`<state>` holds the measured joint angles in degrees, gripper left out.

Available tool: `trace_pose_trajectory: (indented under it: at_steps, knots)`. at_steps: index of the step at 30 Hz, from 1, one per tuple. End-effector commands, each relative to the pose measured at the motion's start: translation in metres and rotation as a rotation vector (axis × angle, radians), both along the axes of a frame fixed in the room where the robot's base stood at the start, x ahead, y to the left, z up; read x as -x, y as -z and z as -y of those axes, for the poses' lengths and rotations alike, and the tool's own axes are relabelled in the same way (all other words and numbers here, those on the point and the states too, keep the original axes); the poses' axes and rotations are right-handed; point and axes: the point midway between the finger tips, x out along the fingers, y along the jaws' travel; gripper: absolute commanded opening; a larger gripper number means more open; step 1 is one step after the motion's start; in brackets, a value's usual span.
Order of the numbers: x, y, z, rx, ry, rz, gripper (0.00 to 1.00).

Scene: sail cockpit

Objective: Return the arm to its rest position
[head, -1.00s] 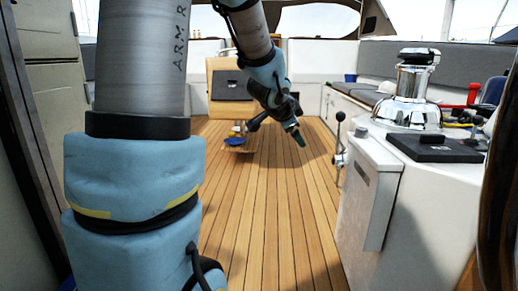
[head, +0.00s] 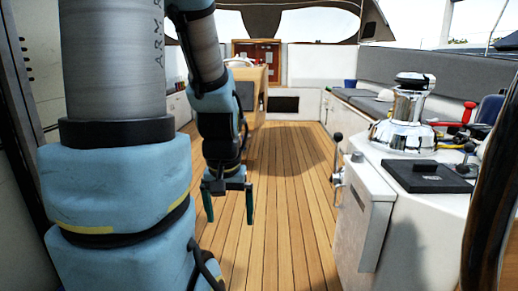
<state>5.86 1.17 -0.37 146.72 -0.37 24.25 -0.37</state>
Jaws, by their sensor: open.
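My gripper (head: 229,206) hangs at the end of my arm, left of the picture's middle. Its two green-tipped fingers point down and stand apart, with nothing between them. It is above the teak deck (head: 290,225) and touches nothing that I can see. My arm, in blue covers, fills the left side and hides part of the cockpit behind it.
A white console with a chrome winch (head: 404,112) and a black hatch (head: 427,176) stands at right. A lever (head: 338,150) sticks up at its left edge. A grey bench (head: 378,106) runs behind. A wooden pedestal (head: 250,90) stands further back. The middle deck is clear.

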Motion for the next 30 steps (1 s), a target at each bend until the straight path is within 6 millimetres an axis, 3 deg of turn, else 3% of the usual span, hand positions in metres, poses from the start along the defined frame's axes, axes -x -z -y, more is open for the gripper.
trace_pose_trajectory:
  at_steps: [1,3,18,24,30]
  knots:
    - [0.000,-0.032,0.000,0.000,0.001,0.001,1.00]
    - [0.000,-0.055,0.000,0.000,0.001,0.001,1.00]
    - [-0.001,-0.210,0.000,0.000,0.003,0.002,1.00]
    - [-0.001,-0.241,0.000,-0.001,0.003,0.002,1.00]
    - [-0.001,-0.246,0.000,-0.001,0.003,0.002,1.00]
